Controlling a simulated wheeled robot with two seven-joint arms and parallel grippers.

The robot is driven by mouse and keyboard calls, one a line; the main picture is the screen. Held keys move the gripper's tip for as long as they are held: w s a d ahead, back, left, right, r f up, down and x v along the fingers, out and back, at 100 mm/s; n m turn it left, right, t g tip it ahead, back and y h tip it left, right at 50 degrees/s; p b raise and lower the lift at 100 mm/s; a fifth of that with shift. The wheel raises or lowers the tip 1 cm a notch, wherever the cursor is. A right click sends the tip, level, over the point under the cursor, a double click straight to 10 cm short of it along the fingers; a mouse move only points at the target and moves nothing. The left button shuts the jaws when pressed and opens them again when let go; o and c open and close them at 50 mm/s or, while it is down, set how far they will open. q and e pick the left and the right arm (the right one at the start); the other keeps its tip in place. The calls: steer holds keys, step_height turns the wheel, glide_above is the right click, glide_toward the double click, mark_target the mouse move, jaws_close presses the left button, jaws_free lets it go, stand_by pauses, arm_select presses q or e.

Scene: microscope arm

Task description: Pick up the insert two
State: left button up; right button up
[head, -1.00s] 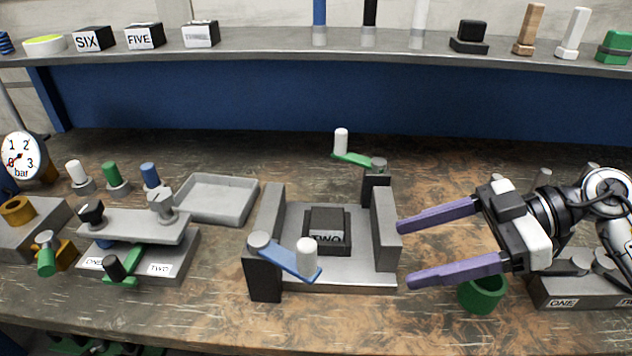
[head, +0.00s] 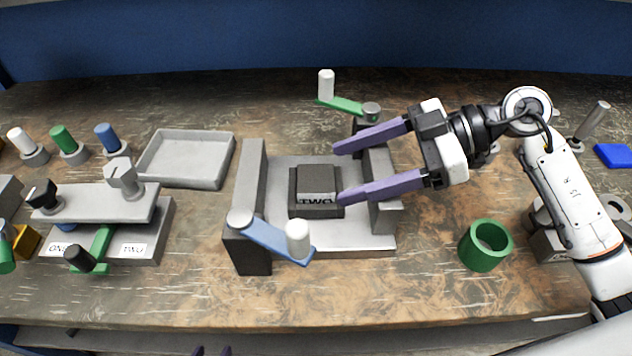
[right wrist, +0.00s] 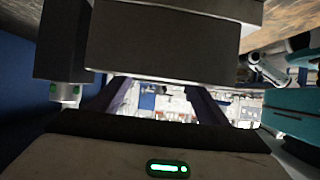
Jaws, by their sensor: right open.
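Insert two (head: 317,180) is a dark grey block lettered TWO. It sits in a darker square holder on the base of the grey fixture (head: 355,235), between its two upright walls. My right gripper (head: 338,173) is open and empty, its purple fingers reaching left over the fixture's right wall, with the tips by the block's right side. In the right wrist view the fingers show partly behind large grey blocks. Two purple tips, seemingly of my left gripper (head: 212,351), just show at the bottom edge; its opening is unclear.
A blue lever (head: 268,238) with a white knob stands at the fixture's front left, a green lever (head: 342,104) at its back right. A grey tray (head: 188,160) and a clamp station (head: 100,205) are left. A green ring (head: 486,246) stands right. Front-centre table is clear.

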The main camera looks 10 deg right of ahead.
mark_target(319, 177)
steer(key=shift+x, duration=1.95)
steer(key=shift+w+r, duration=0.1)
steer(key=shift+w, duration=0.05)
jaws_close()
steer(key=shift+w+r, duration=0.1)
steer(key=shift+r, duration=0.15)
